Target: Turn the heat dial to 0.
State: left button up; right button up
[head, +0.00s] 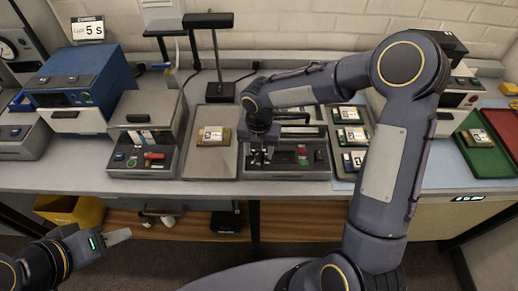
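A grey device with a dark front panel (287,173) stands in the middle of the bench. Small red and dark controls (302,156) show on the right of its panel. My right gripper (260,158) points down at the left part of this panel, reached by my arm from the right. The gripper hides what is under it, so I cannot make out the heat dial or its setting. Its fingers are too small and dark to tell open from shut. My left gripper (118,237) is low at the left, away from the bench, and its finger gap is not clear.
A second grey device (147,125) with a control panel and a blue machine (78,80) with a sign stand left. A tray (210,170) holds a labelled block (211,136). A black lamp (210,20) stands behind. Green and red trays (490,158) lie far right.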

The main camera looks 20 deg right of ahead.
aim_at(259, 153)
notch_tip(259, 153, up, 8)
jog(key=shift+f+b, duration=0.1)
jog(key=shift+b, duration=0.4)
dwell(0.5)
jog(key=s+d+r+m+t+y, duration=0.1)
jog(key=s+d+r+m, duration=0.2)
jog(key=s+m, duration=0.3)
jog(key=s+d+r+m+t, duration=0.1)
jog(key=s+d+r+m, duration=0.3)
jog(key=m, duration=0.4)
jog(key=s+f+m+t+y, duration=0.2)
jog(key=s+m, duration=1)
jog(key=m, duration=0.6)
jog(key=shift+s+m+t+y+b, duration=0.3)
jog(key=shift+s+t+y+b, duration=0.1)
jog(key=shift+t, duration=0.4)
